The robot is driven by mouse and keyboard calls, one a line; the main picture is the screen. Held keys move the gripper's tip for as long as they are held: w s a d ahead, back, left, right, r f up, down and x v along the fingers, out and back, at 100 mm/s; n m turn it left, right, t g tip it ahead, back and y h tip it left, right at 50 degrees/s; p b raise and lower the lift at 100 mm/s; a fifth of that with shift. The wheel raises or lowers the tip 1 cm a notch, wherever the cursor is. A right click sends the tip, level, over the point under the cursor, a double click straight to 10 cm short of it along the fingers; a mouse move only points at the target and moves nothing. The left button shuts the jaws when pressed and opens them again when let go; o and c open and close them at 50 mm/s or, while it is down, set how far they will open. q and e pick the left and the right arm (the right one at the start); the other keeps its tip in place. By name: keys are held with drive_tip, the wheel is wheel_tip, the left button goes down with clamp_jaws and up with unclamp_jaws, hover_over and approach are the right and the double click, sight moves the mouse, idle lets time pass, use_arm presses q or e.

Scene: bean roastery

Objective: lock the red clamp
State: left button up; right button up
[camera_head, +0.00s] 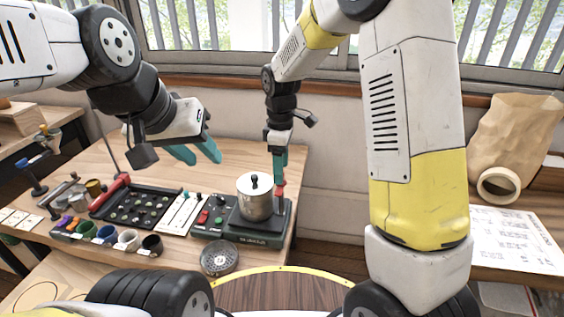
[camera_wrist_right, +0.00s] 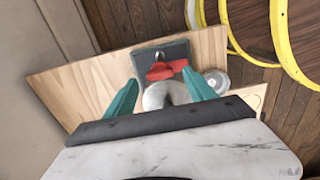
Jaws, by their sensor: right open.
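The red clamp (camera_head: 280,191) stands at the right side of a metal pot (camera_head: 256,200) on a dark green base. In the right wrist view the red clamp (camera_wrist_right: 165,70) shows between and beyond my fingertips, with the pale pot (camera_wrist_right: 160,96) close by it. My right gripper (camera_head: 279,168) points down just above the clamp in the head view, partly overlapping it. It is open in the wrist view (camera_wrist_right: 160,88) with nothing visibly gripped; contact cannot be told.
A black tray (camera_head: 98,215) with a red handle (camera_head: 110,190), several coloured cups (camera_head: 105,234) and a control panel (camera_head: 211,219) stand left of the pot. A paper bag (camera_head: 515,135) stands far right.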

drive_tip(key=shift+f, duration=1.15)
drive_tip(key=shift+c, duration=0.2)
drive_tip(key=c, duration=1.3)
drive_tip(key=shift+c, duration=0.2)
